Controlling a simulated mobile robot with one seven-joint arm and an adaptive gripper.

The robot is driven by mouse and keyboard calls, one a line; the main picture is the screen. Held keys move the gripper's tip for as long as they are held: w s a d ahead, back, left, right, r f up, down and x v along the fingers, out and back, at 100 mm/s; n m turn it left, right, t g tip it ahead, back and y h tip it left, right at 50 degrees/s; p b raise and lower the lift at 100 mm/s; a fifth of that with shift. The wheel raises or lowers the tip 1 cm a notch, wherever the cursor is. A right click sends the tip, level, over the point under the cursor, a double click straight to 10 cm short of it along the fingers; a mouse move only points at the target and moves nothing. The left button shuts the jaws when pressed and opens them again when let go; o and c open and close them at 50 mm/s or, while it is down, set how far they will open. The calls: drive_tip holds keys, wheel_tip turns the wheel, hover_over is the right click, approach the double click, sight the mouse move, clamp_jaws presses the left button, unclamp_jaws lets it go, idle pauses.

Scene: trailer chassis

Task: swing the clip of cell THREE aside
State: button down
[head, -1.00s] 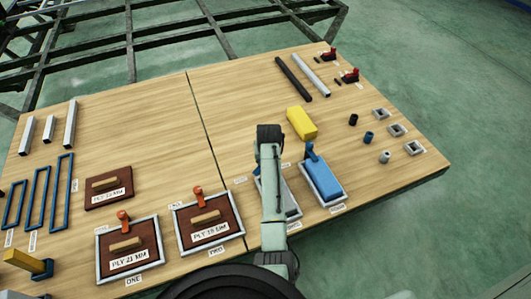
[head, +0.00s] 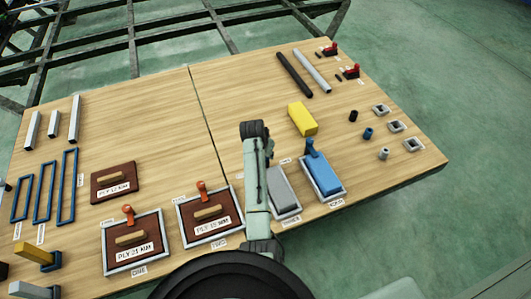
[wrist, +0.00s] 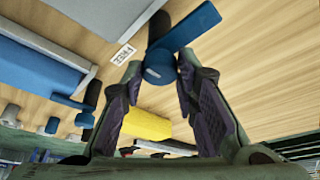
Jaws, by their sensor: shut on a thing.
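Cell three is a framed grey block (head: 282,188) in the head view, partly behind my arm. Its blue clip (head: 269,148) shows only as a small bit beside my arm. In the wrist view, the blue clip (wrist: 194,26) is a flat bar slanting up to the right from a round post. My gripper (wrist: 160,74) has its two dark fingers on either side of the post end of this clip and is shut on it. A small white label (wrist: 122,55) lies beside the clip. My fingertips are hidden in the head view.
Cell four, with a blue block (head: 324,177) and its own upright blue clip (head: 311,147), stands close on the right. A yellow block (head: 302,118) lies beyond. Framed brown boards of cells one (head: 133,241) and two (head: 211,215) are on the left.

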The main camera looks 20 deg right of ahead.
idle(0.3)
drive_tip(key=c, duration=1.3)
unclamp_jaws()
drive_tip(key=v, duration=1.2)
